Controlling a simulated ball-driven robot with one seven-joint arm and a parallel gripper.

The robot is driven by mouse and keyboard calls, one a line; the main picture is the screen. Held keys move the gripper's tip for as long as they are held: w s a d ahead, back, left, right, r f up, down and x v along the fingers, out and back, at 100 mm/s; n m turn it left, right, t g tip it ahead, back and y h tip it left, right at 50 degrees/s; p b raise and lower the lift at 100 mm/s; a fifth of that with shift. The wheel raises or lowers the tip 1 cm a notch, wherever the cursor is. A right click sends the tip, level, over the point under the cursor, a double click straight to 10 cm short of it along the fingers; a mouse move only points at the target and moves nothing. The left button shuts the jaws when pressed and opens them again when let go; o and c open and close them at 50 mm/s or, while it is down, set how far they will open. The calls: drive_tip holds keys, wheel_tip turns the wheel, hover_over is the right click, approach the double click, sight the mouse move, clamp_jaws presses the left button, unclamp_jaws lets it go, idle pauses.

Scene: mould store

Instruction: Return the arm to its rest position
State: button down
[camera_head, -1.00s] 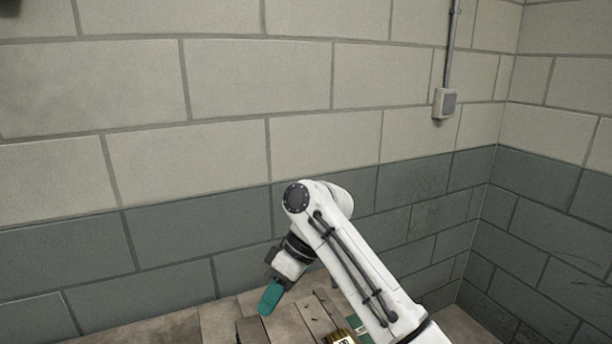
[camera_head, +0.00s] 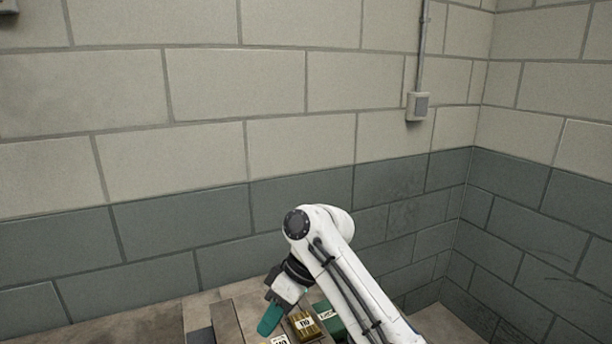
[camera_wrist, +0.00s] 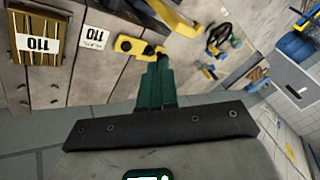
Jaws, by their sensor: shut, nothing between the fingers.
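My gripper (camera_head: 269,321) hangs at the end of my white arm, low in the head view, above a wooden surface. Its teal fingers are together with nothing between them. The wrist view shows the same closed teal fingers (camera_wrist: 156,85) pointing away from the dark gripper body. My arm is bent at the elbow and comes in from the lower right. It hides part of the surface behind it.
A brass-coloured block (camera_head: 304,327) labelled 110 stands on the planks, and shows in the wrist view (camera_wrist: 38,58). A green box (camera_head: 328,313) is beside it. A yellow piece with dark knobs (camera_wrist: 140,47) lies near my fingertips' line. Block walls stand behind and right.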

drive_tip(key=s+d+f+m+t, duration=0.2)
drive_tip(key=s+d+f+m, duration=0.2)
drive_tip(key=s+d+f, duration=0.5)
drive_tip(key=s+d+f+m+t, duration=0.1)
drive_tip(key=s+d+f+m, duration=0.2)
drive_tip(key=s+d+f, duration=0.55)
drive_tip(key=s+d+f+m+h, duration=0.2)
drive_tip(key=s+d+m+h, duration=0.1)
drive_tip(key=s+d, duration=0.5)
drive_tip(key=s+d+f+m+h, duration=0.2)
drive_tip(key=s+d, duration=0.6)
drive_tip(key=s, duration=0.4)
drive_tip(key=shift+s+d+f+m+t+h, duration=0.35)
drive_tip(key=shift+m+h, duration=0.25)
drive_tip(key=shift+m, duration=0.4)
drive_tip(key=shift+a, duration=0.1)
